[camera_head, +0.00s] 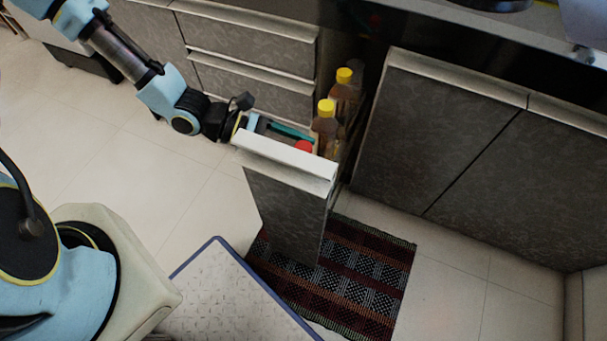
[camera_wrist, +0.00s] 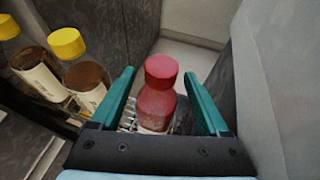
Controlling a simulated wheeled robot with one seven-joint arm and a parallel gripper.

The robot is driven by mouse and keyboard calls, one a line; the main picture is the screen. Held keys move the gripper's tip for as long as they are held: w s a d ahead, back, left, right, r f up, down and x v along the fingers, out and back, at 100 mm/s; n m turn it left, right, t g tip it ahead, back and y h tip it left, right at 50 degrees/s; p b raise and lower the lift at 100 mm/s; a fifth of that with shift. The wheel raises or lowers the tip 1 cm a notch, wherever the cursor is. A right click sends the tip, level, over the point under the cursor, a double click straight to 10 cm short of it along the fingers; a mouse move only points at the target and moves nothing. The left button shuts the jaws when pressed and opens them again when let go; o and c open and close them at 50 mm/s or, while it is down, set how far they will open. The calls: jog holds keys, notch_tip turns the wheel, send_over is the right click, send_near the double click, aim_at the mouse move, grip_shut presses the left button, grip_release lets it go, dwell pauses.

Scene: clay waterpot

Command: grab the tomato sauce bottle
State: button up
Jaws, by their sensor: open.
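The tomato sauce bottle is a red bottle with a red cap. In the head view only its red cap (camera_head: 303,147) shows above the front panel of the pulled-out narrow drawer (camera_head: 285,205). In the wrist view the bottle (camera_wrist: 157,95) stands between the two green fingers of my gripper (camera_wrist: 160,92), with gaps on both sides. My gripper also shows in the head view (camera_head: 290,133), reaching over the drawer from the left. It is open and holds nothing. The bottle's lower part is hidden by the gripper's body.
Two yellow-capped bottles stand in the same drawer, the nearer (camera_head: 327,125) and the farther (camera_head: 344,92). Closed drawers (camera_head: 250,45) lie to the left and cupboard doors (camera_head: 440,140) to the right. A striped rug (camera_head: 365,275) lies on the floor. The tiled floor at left is clear.

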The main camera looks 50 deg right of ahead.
jog(key=shift+s+d, duration=0.35)
jog(key=shift+s, duration=0.25)
jog(key=shift+s+d, duration=0.35)
jog(key=shift+s, duration=0.2)
jog(key=shift+s+d+f, duration=0.25)
grip_shut()
dwell(0.4)
